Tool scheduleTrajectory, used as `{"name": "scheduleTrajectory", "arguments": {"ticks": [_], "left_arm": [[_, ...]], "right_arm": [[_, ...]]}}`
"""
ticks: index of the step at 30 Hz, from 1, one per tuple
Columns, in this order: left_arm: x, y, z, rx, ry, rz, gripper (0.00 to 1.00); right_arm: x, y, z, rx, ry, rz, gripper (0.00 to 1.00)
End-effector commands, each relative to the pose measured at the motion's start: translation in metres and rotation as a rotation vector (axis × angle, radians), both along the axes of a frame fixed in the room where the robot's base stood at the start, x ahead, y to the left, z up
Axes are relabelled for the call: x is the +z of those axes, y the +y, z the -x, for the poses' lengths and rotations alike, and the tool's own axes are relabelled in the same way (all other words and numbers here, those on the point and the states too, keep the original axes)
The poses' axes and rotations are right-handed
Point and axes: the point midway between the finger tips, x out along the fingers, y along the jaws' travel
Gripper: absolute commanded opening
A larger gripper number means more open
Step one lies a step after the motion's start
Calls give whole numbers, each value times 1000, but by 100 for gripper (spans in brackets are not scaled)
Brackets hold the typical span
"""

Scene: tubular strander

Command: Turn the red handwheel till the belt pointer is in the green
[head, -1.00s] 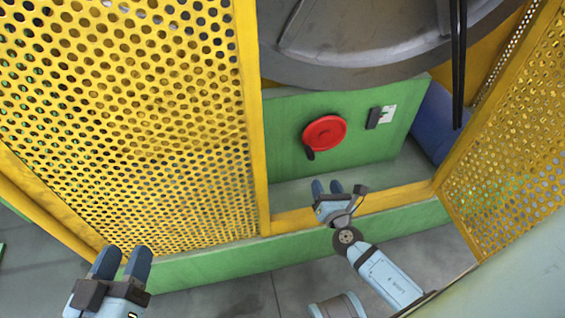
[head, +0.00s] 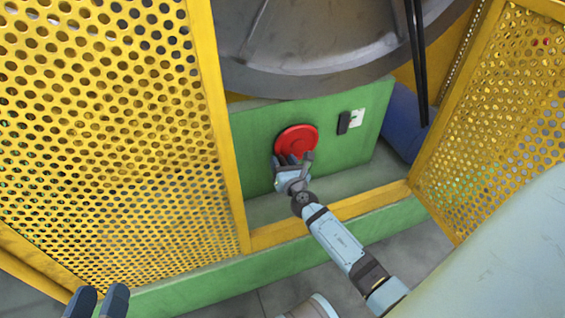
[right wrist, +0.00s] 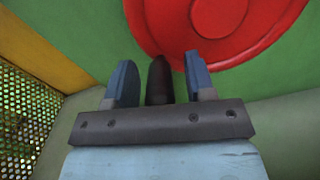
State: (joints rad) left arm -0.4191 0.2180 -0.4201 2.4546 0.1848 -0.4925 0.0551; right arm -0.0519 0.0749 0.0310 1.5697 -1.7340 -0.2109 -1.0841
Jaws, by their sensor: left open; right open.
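The red handwheel (head: 297,141) is mounted on the green panel inside the guard opening. It also fills the top of the right wrist view (right wrist: 215,25). Its dark handle (right wrist: 159,82) stands between the two blue fingers of my right gripper (right wrist: 160,85), with a gap on each side. My right gripper (head: 291,160) is open at the lower edge of the wheel and hides the handle in the head view. A small gauge plate with a dark block (head: 350,120) sits right of the wheel; its pointer is too small to read. My left gripper (head: 97,300) is open and empty at the bottom left.
A yellow perforated guard (head: 110,120) stands left of the opening and another (head: 495,120) stands right of it. A yellow and green sill (head: 330,220) crosses below. A large grey drum (head: 330,45) hangs above the panel.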

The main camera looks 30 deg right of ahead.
Motion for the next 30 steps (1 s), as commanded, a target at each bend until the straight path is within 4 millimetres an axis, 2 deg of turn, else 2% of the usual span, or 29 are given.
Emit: {"name": "scheduleTrajectory", "arguments": {"ticks": [9, 11, 16, 30], "left_arm": [[-1, 0, 0, -2, 5, -4, 50], [-1, 0, 0, -2, 4, -4, 50], [0, 0, 0, -1, 1, -2, 50], [3, 0, -1, 0, -5, 1, 50]], "right_arm": [[0, -1, -3, 0, 0, 0, 50], [0, -1, -3, 0, 0, 0, 38], [0, -1, -3, 0, 0, 0, 0], [5, 1, -3, 0, -19, -78, 0]]}}
